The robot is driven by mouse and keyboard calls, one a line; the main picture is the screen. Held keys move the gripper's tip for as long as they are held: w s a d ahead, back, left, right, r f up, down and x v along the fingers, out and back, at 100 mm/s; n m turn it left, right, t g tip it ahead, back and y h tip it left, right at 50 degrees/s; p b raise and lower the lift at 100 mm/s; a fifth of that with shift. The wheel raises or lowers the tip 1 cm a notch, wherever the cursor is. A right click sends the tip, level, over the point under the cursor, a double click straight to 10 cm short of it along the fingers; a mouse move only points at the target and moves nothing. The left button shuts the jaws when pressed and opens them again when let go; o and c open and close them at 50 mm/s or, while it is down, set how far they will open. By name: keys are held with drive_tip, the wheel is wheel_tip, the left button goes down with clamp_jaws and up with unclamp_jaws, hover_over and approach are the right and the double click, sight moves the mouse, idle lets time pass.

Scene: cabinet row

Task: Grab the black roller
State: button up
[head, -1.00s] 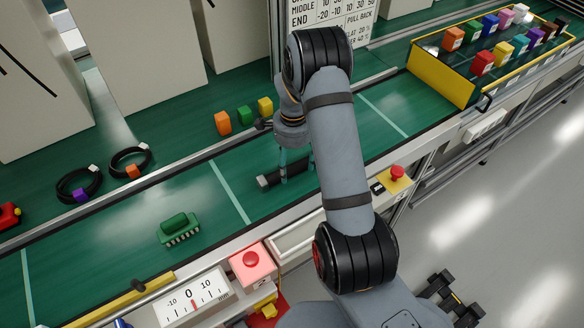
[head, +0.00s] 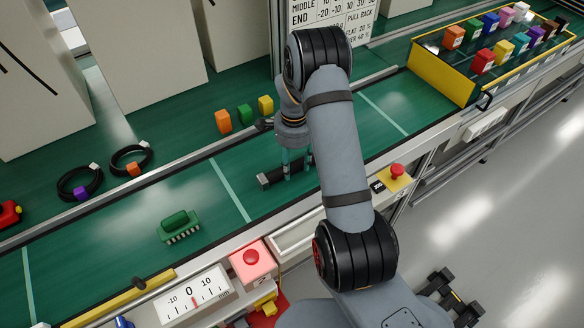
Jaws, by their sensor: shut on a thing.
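The black roller (head: 272,178) is a dark cylinder with a light end. It lies on the green belt (head: 330,120), right of a pale cross line. My gripper (head: 297,172) is above the belt with its teal fingers down around the roller and is shut on it. My arm hides part of the gripper and the roller's right end. I cannot tell whether the roller is clear of the belt.
A green brush (head: 179,226) lies on the belt at left. Orange, green and yellow blocks (head: 245,113) stand behind the rail. A yellow-edged tray (head: 440,75) of several coloured blocks is at back right. A pink box with a red button (head: 251,259) is in front.

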drive_tip(key=c, duration=0.6)
drive_tip(key=shift+o, duration=0.2)
drive_tip(key=shift+r, duration=0.1)
